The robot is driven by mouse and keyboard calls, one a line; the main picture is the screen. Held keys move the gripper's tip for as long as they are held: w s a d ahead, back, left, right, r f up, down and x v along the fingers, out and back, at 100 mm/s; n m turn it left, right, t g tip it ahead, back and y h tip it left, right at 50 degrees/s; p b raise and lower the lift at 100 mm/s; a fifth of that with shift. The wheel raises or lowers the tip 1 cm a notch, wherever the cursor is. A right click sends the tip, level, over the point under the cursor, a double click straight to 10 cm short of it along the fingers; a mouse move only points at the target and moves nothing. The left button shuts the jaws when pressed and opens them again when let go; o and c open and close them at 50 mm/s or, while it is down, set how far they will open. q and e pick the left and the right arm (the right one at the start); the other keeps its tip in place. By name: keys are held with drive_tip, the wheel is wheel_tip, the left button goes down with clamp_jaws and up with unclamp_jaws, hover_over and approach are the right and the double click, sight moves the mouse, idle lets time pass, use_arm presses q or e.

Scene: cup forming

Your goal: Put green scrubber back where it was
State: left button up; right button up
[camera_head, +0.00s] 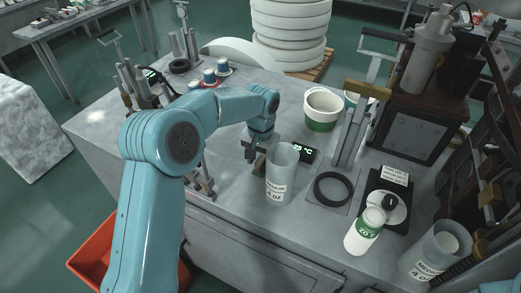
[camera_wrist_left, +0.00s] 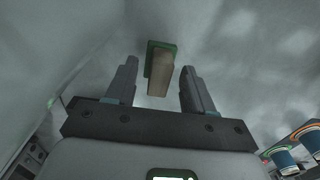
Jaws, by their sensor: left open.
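The green scrubber (camera_wrist_left: 159,72), a small block with a green layer and a tan layer, shows in the left wrist view in line with the gap between my left fingers. In the head view it is a small piece (camera_head: 259,164) just below my left gripper (camera_head: 256,148), partly hidden by it and by a clear cup. My left gripper (camera_wrist_left: 158,85) is open, a finger on either side of the scrubber's line, with gaps showing on both sides. I cannot tell how far the scrubber is from the fingertips. My right gripper is not in view.
The clear labelled cup (camera_head: 282,175) stands close to the right of my left gripper, beside a temperature display (camera_head: 304,152). Small cups (camera_head: 209,77) stand behind.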

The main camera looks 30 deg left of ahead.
sight(260, 160)
use_arm(q)
wheel_tip(260, 160, up, 12)
drive_tip(key=shift+b, duration=0.4)
drive_tip(key=shift+f, duration=0.1)
idle(0.3)
